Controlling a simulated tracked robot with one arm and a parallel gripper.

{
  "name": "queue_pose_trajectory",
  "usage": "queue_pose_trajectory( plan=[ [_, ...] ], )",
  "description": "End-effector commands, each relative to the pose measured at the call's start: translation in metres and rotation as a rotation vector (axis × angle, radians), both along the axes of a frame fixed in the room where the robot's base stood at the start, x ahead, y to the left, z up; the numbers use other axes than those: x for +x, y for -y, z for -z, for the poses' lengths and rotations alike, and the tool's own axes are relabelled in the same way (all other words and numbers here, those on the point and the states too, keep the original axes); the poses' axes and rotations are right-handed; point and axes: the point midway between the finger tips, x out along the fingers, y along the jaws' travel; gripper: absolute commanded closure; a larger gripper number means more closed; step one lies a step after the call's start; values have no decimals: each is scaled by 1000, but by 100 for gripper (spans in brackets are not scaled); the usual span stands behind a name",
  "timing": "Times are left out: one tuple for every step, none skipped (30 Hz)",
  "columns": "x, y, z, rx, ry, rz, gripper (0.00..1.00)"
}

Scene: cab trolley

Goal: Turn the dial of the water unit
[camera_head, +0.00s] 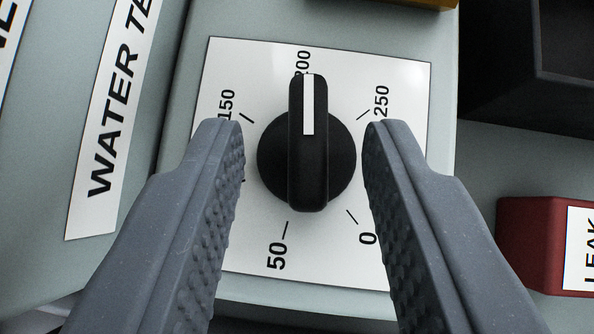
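The black dial (306,160) of the water unit sits on a white scale plate (255,265) marked 0, 50, 150, 200 and 250. Its white pointer line points up at the 200 mark, which the knob partly covers. My gripper (303,140) is open, with one grey finger to the left of the dial and one to the right. A narrow gap shows between each finger and the dial. The left finger hides the scale mark between 50 and 150.
A label starting "WATER TE" (110,120) is on the pale panel at left. A dark open box (520,70) stands at upper right. A red block (530,240) with a "LEAK" label is at right. A brown-yellow part (430,4) shows at the top edge.

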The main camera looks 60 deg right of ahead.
Motion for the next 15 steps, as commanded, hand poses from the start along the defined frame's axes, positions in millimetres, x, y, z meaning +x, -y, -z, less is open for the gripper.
queue_pose_trajectory(
  plan=[
    [-1,-4,-3,2,2,-2,67],
    [-2,-7,-6,2,2,-3,67],
    [-3,-11,-10,3,3,-3,67],
    [-4,-14,-14,4,4,-4,67],
    [-6,-18,-18,4,4,-3,67],
    [-8,-23,-24,3,4,-2,67],
    [-10,-27,-28,3,4,-2,67],
    [-12,-31,-33,2,3,-2,67],
    [-14,-38,-38,2,3,-4,67],
    [-16,-42,-42,3,4,-4,67],
    [-17,-46,-47,3,4,-4,67],
    [-20,-51,-53,1,3,-3,67],
    [-22,-54,-57,1,3,-1,67],
    [-23,-58,-61,1,3,-1,67],
    [-25,-64,-66,3,4,-3,67]
  ],
)
